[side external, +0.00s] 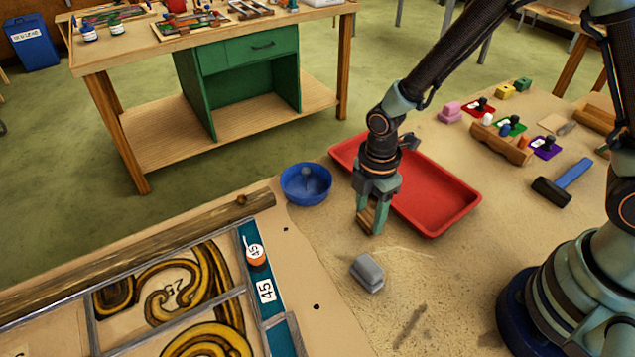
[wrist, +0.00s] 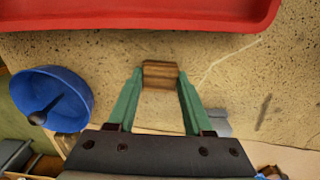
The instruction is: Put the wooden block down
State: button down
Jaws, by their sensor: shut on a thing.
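My gripper (side external: 369,222) points down over the sandy tabletop, between the blue bowl and the red tray. It is shut on a small brown wooden block (side external: 367,217). In the wrist view the wooden block (wrist: 160,75) sits between the two green fingertips (wrist: 160,82), with its grain showing. The fingers hide parts of its sides. The block is low, close to the tabletop; I cannot tell whether its underside touches.
A red tray (side external: 456,215) lies right behind my gripper. A blue bowl (side external: 306,184) stands to the left, and a grey block (side external: 367,272) lies in front. The leaded panel (side external: 182,292) is at lower left. A hammer (side external: 562,183) lies at right. Bare tabletop surrounds the grey block.

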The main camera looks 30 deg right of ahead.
aim_at(369, 216)
jog(key=shift+f, duration=0.1)
jog(key=shift+c, duration=1.5)
grip_release()
jog(key=shift+f, duration=0.1)
notch_tip(369, 216, up, 12)
jog(key=r, duration=0.1)
jog(key=s+d+r+m+t, duration=0.2)
jog(key=d+r+m, duration=0.4)
jog(key=m, duration=0.3)
jog(key=s+d+r+m+t, duration=0.2)
jog(key=d+r+m, duration=0.3)
jog(key=m, duration=0.4)
jog(key=shift+s+d+r+t, duration=0.3)
jog(key=shift+d+t, duration=0.2)
jog(key=shift+t, duration=0.3)
